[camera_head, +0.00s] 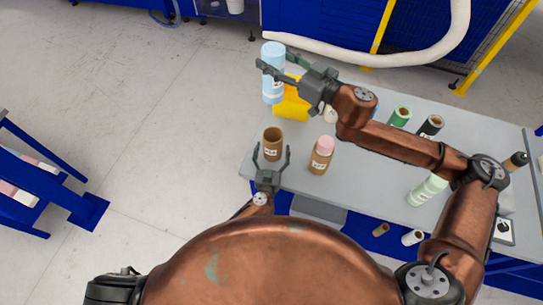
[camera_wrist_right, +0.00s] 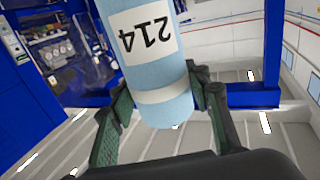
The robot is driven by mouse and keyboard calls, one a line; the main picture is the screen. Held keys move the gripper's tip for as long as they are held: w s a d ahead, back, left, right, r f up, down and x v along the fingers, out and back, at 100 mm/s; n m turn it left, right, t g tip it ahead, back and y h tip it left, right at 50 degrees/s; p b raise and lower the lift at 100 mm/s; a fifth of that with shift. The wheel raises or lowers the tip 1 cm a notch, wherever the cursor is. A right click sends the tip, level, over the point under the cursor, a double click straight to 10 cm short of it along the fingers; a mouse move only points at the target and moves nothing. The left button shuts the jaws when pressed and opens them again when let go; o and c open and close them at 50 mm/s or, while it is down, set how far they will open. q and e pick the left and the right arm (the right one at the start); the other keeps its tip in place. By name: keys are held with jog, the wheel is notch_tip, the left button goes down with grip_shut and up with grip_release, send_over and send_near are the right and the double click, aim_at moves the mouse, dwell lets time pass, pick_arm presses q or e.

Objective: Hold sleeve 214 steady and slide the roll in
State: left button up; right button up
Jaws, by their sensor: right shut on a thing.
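A light blue roll (camera_head: 273,92) is held upright in my right gripper (camera_head: 270,69), above the back left of the table. In the right wrist view the roll (camera_wrist_right: 172,85) has a white label reading 214, upside down, and a pale band near one end. The right gripper (camera_wrist_right: 165,95) is shut on it. A brown hollow sleeve (camera_head: 272,139) stands upright near the table's left front, its top open. Its label is too small to read. My left gripper (camera_head: 271,153) has its fingers spread on either side of the sleeve, with slim gaps visible.
A second brown sleeve (camera_head: 319,164) with a pink roll (camera_head: 324,145) in it stands to the right. A yellow object (camera_head: 291,104) is behind the first sleeve. Green (camera_head: 399,117), black (camera_head: 431,126) and pale green (camera_head: 427,190) rolls are farther right on the grey table (camera_head: 365,180).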

aim_at(273, 104)
pick_arm(q)
jog(key=shift+w, duration=0.25)
jog(key=shift+c, duration=0.5)
jog(key=c, duration=1.2)
pick_arm(e)
notch_tip(273, 104, down, 18)
jog(key=shift+r, duration=0.1)
